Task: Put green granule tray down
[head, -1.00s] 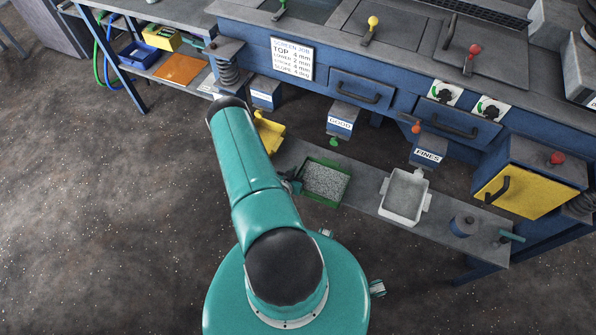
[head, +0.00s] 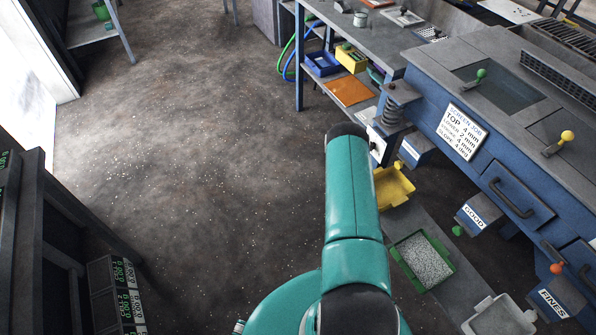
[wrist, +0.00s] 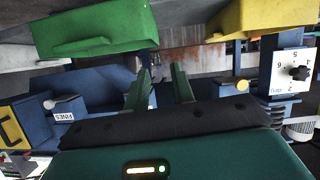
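The green tray (head: 446,281) full of grey granules rests on the low grey shelf (head: 408,221) in the head view, just right of my arm. In the wrist view, which is upside down, the green tray (wrist: 98,28) shows its side at the upper left, beyond my fingers. My gripper (wrist: 160,88) is open, with two green fingers apart and nothing between them. The fingers look clear of the tray. My arm hides the gripper in the head view.
A yellow tray (head: 393,187) sits on the shelf beyond the green one, and a white tray (head: 500,318) on the nearer side. The blue screen machine (head: 468,165) overhangs the shelf. Open floor (head: 200,160) lies left; a dark rack (head: 50,235) stands at the left edge.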

